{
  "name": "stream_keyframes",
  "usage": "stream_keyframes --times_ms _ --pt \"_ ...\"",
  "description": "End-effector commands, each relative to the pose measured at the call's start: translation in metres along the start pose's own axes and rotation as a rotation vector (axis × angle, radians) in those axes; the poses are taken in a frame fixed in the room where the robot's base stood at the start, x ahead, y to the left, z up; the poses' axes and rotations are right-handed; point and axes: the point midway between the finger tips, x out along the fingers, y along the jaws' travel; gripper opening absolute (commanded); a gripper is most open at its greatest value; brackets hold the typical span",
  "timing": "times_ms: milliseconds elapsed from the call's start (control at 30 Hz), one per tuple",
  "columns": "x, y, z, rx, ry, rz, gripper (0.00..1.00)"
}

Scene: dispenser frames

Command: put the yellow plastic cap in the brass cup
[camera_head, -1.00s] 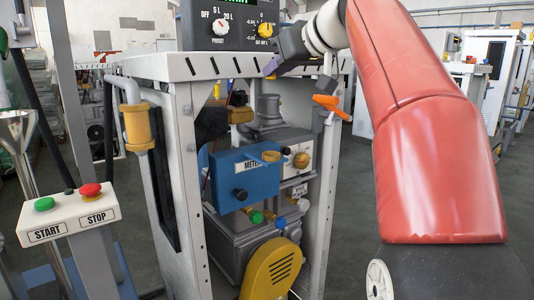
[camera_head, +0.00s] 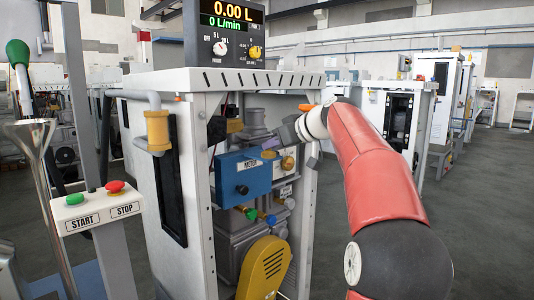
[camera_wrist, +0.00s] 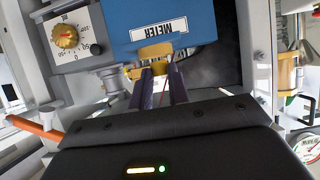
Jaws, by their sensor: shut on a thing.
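The yellow plastic cap (camera_wrist: 154,52) shows in the wrist view between the fingertips of my gripper (camera_wrist: 160,78), at the edge of the blue METER box (camera_wrist: 190,22). My gripper is shut on it. In the head view my gripper (camera_head: 268,153) reaches in front of the METER box (camera_head: 242,178) and mostly hides the cap. A brass-coloured cup (camera_head: 157,131) hangs under a grey pipe at the left side of the dispenser frame, left of my gripper. A brass-coloured cylinder, likely the same cup, shows at the right of the wrist view (camera_wrist: 286,74).
The white frame post (camera_head: 304,215) stands close beside my arm. A dial with a yellow knob (camera_wrist: 66,36) adjoins the METER box. An orange lever (camera_wrist: 35,127) is near my gripper. A yellow cover (camera_head: 264,268) sits below. A START/STOP stand (camera_head: 97,207) is at left.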

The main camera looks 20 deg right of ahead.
Motion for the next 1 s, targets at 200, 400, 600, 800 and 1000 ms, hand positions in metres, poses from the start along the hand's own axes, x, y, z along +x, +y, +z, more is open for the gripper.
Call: stream_keyframes --times_ms 200,400,600,800,1000 --pt "0.000 0.002 0.003 -0.001 0.001 0.001 0.00" --pt "0.002 0.002 0.007 -0.001 0.000 0.001 0.00" --pt "0.004 0.002 0.012 -0.001 0.000 0.001 0.00" --pt "0.006 0.002 0.015 0.000 -0.004 -0.001 0.00" --pt "0.007 0.002 0.018 0.002 -0.009 -0.005 0.39"
